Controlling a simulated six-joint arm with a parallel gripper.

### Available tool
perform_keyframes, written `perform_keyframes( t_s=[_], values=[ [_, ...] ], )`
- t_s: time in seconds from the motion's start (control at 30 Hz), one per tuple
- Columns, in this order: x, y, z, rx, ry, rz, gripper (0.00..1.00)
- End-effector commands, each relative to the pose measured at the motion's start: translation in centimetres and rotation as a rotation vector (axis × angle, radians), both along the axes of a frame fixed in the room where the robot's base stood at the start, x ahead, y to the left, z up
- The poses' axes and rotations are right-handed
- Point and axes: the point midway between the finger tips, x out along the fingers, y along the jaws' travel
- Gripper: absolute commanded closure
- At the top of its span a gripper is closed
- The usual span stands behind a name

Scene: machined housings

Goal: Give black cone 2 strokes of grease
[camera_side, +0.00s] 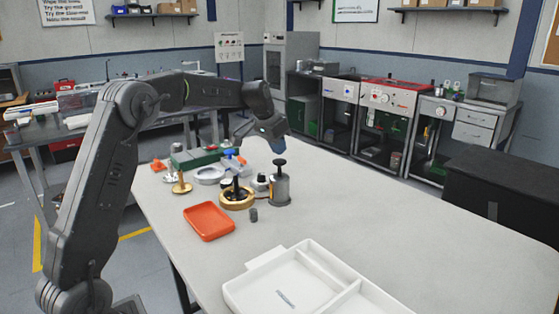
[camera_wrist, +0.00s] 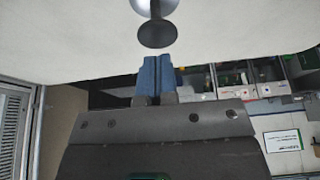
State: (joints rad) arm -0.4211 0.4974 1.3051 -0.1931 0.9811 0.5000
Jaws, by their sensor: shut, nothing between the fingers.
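A black cone (camera_side: 235,186) stands upright in a brass-coloured ring (camera_side: 228,203) on the table. To its right is a grey cylinder with a black knob on a stem (camera_side: 280,188), which looks like the grease pump. My gripper (camera_side: 282,149) is just above and behind the knob in the side view, with its blue fingers shut and empty. In the wrist view, the shut blue fingertips (camera_wrist: 158,60) point at a black knob (camera_wrist: 155,33) on a shiny round body, apart from it in the picture. Whether they touch cannot be told. No grease can be made out on the cone.
An orange tray (camera_side: 208,221) lies front left of the cone, with a small dark cylinder (camera_side: 254,214) beside the ring. A brass part (camera_side: 181,186), a grey ring (camera_side: 210,175) and a green block (camera_side: 196,157) are behind. A white divided tray (camera_side: 262,291) is in front. The table's right is clear.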

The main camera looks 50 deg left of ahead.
Motion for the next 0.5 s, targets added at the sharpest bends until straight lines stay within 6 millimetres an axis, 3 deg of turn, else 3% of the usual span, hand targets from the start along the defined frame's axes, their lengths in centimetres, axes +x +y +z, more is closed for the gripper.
perform_keyframes(
  t_s=[0.5],
  values=[
    [0.06,0.03,0.73,0.002,-0.004,0.001,1.00]
  ],
)
